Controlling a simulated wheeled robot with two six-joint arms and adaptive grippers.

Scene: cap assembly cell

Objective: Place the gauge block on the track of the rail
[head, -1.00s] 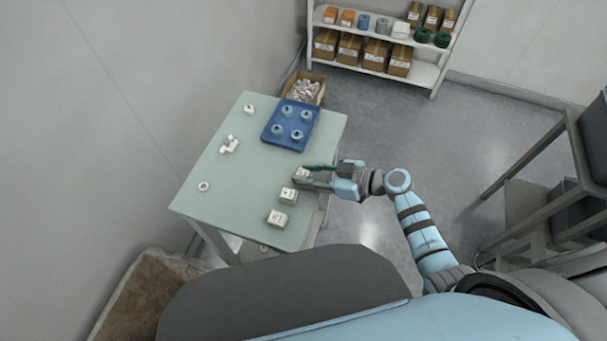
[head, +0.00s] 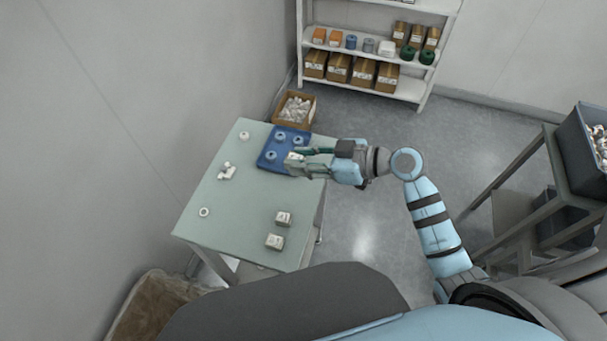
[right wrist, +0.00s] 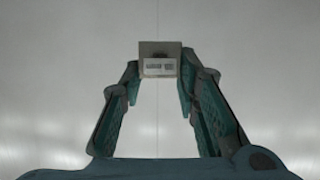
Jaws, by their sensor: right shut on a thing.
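My right gripper (head: 297,161) is shut on a small pale block, apparently the gauge block (head: 293,156). It shows over the near right corner of the blue tray and seems to be raised above the table. In the right wrist view, the block (right wrist: 160,66) sits between the fingertips (right wrist: 160,82), with a lighter marked patch on its face. Two similar white blocks, one (head: 284,218) behind the other (head: 275,242), stand on the table's near right part. I cannot make out a rail with a track. My left gripper is not in view.
The green table (head: 235,215) also carries a blue tray (head: 264,163) with several blue-grey round parts, a white irregular part (head: 227,173) and small white rings (head: 204,212). A cardboard box (head: 282,112) stands behind it. The table's middle is clear.

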